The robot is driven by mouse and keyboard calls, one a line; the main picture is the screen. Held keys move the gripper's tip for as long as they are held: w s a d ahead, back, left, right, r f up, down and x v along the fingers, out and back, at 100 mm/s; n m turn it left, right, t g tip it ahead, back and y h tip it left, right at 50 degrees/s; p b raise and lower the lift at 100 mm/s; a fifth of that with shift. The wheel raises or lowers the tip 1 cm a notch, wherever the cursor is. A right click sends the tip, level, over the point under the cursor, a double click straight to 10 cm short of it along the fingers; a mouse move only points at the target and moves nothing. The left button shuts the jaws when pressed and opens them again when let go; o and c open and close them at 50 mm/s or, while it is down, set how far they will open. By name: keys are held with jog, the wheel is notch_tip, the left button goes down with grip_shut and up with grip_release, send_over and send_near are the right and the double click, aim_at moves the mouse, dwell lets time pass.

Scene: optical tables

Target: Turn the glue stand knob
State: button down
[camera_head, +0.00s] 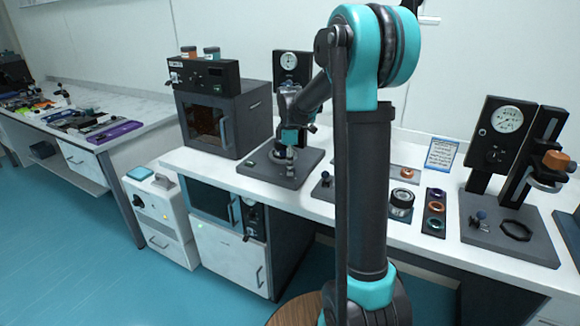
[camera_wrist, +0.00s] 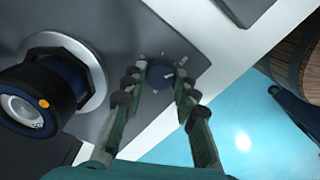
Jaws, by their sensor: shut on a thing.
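The blue-grey knob (camera_wrist: 161,72) sits on the dark base plate of the stand (camera_wrist: 120,45) in the wrist view. My gripper (camera_wrist: 160,84) is shut on the knob, one finger on each side of it. In the head view my gripper (camera_head: 291,140) is low over the plate of the stand (camera_head: 262,168), in front of its black gauge box (camera_head: 292,66). My arm and gripper hide part of this stand, and I cannot make out the knob clearly there.
Beside the knob, a dark blue cylinder (camera_wrist: 42,97) stands in a silver ring (camera_wrist: 93,70). A black oven (camera_head: 222,115) is left of the stand. A jar (camera_head: 401,202), a ring tray (camera_head: 434,210) and a second gauge stand (camera_head: 508,118) are to the right.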

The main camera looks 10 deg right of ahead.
jog(key=shift+m, duration=0.3)
jog(key=m, duration=1.1)
jog(key=shift+w+m, duration=0.1)
jog(key=shift+m, duration=0.2)
jog(key=m, duration=1.1)
jog(key=shift+d+m, duration=0.1)
jog(key=shift+m, duration=0.2)
jog(key=c, duration=1.2)
grip_release()
